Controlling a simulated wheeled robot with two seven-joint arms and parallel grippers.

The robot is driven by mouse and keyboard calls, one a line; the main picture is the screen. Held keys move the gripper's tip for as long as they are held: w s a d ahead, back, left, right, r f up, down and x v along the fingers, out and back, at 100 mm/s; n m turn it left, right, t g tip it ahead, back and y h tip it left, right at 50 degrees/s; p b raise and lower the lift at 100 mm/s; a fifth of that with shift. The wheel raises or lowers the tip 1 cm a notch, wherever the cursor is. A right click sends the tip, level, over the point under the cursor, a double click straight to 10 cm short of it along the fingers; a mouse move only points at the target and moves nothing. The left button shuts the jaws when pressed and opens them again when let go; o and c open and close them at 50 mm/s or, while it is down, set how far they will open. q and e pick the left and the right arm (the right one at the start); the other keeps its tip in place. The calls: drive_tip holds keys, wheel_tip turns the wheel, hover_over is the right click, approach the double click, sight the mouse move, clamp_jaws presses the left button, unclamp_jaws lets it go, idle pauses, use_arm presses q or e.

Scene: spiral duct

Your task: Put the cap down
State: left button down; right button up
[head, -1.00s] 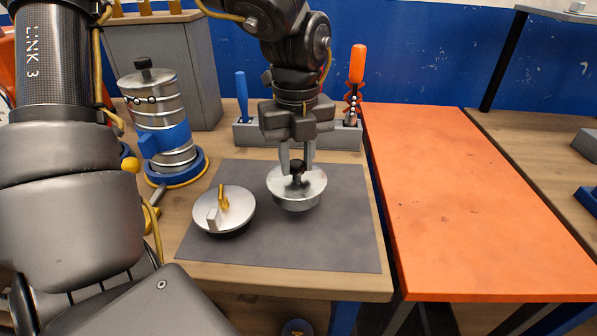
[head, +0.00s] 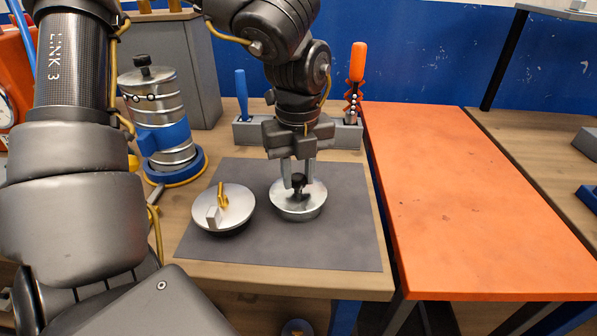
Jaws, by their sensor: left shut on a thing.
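My left gripper (head: 298,178) points down and is shut on the black knob of a round silver cap (head: 311,203). The cap is level over the right part of the dark grey mat (head: 330,245). Its underside sits very close to the mat or on it; I cannot tell which. A second silver disc (head: 238,208) with a yellow lever and a small pale block on top lies on the mat to the left, apart from the cap. My right gripper is not in view.
A ribbed silver duct (head: 172,115) with a blue clamp stands on a round blue base at the back left. A grey tool holder (head: 245,133) with blue and orange-handled tools stands behind the mat. An orange table top (head: 480,210) to the right is bare.

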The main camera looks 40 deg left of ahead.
sight(299, 177)
use_arm(q)
drive_tip(key=c, duration=1.1)
unclamp_jaws()
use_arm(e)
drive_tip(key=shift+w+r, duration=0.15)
use_arm(q)
drive_tip(key=shift+r+p, duration=1.1)
drive_tip(key=shift+r, duration=5.05)
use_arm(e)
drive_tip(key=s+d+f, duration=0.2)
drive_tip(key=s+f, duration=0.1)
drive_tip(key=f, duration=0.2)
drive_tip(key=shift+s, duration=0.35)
